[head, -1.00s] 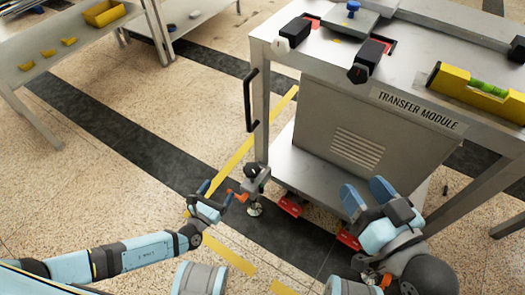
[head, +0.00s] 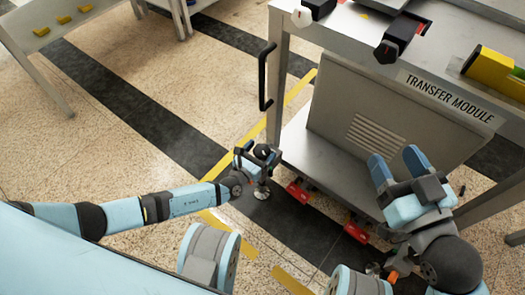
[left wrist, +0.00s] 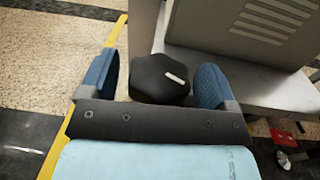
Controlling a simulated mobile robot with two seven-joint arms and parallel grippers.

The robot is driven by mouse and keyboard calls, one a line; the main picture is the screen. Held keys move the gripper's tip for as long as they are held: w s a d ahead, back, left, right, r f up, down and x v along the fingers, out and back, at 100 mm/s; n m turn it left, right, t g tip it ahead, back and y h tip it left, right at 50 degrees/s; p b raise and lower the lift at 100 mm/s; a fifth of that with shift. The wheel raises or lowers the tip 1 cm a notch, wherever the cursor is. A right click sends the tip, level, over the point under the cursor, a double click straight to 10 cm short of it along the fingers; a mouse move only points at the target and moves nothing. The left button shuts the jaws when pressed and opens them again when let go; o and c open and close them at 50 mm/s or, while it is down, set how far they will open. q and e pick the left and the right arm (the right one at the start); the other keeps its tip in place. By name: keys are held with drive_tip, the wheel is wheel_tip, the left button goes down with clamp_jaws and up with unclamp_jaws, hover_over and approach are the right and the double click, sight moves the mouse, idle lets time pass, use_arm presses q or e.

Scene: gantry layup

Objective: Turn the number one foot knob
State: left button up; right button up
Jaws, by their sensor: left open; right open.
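The foot knob is black with a white mark and shows in the left wrist view (left wrist: 161,80); no number is readable on it. In the head view the knob (head: 263,151) sits at the lower near corner of the transfer module (head: 368,115), above a round metal foot (head: 262,192). My left gripper (head: 252,158) is open with its blue fingers on either side of the knob. In the left wrist view small gaps show between the fingers and knob, so I see no grip. My right gripper (head: 396,160) is open and empty before the module's lower shelf.
Red floor brackets (head: 298,192) lie under the shelf's front edge. A black handle (head: 265,77) stands out on the module's left side. A yellow spirit level (head: 497,76) lies on top. A side table (head: 42,65) is at upper left, with open floor between.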

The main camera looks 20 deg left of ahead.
use_arm(q)
drive_tip(key=shift+w+d, duration=0.15)
drive_tip(key=shift+w, duration=0.4)
drive_tip(key=c, duration=0.9)
drive_tip(key=shift+c, duration=0.2)
drive_tip(key=shift+h+b, duration=0.3)
